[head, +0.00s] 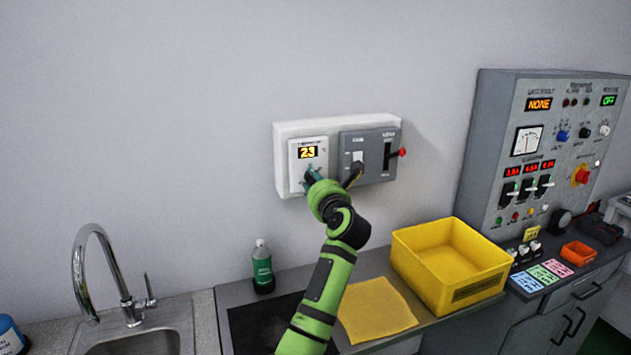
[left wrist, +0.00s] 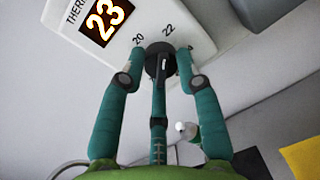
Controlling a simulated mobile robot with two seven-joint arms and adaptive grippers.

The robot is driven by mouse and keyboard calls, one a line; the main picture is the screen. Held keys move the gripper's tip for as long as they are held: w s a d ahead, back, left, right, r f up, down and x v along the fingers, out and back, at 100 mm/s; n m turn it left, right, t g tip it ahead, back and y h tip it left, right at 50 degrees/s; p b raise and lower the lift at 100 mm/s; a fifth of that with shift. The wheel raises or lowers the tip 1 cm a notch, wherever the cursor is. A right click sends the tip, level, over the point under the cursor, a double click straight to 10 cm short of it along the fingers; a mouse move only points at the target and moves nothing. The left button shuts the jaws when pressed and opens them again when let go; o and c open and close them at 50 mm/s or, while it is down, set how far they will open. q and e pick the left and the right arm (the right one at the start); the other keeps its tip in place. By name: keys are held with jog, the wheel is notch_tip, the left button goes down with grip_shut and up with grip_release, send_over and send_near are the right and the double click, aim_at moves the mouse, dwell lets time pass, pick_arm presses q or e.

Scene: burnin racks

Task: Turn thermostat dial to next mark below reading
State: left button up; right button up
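The white thermostat (head: 308,153) is on the wall panel; its display reads 23 in both views. Its round black dial (left wrist: 159,60) shows in the left wrist view, with the marks 20 and 22 on its rim and another mark partly covered by a finger. My left gripper (left wrist: 160,58) has its teal fingers around the dial, one on each side and one below, tips close against it. In the head view the left gripper (head: 311,176) covers the dial. The dial's pointer is not clear. My right gripper is not in view.
A grey switch box (head: 368,155) with a red-tipped lever (head: 402,152) sits right beside the thermostat. Below are a green bottle (head: 262,266), a yellow bin (head: 450,262) and a yellow cloth (head: 376,310). A sink tap (head: 100,265) is left; a control cabinet (head: 545,150) is right.

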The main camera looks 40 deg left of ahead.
pick_arm(q)
jog(key=shift+r, duration=0.15)
grip_shut()
jog(key=shift+r+m+p, duration=0.15)
jog(key=shift+m+p, duration=0.75)
jog(key=shift+p, duration=0.2)
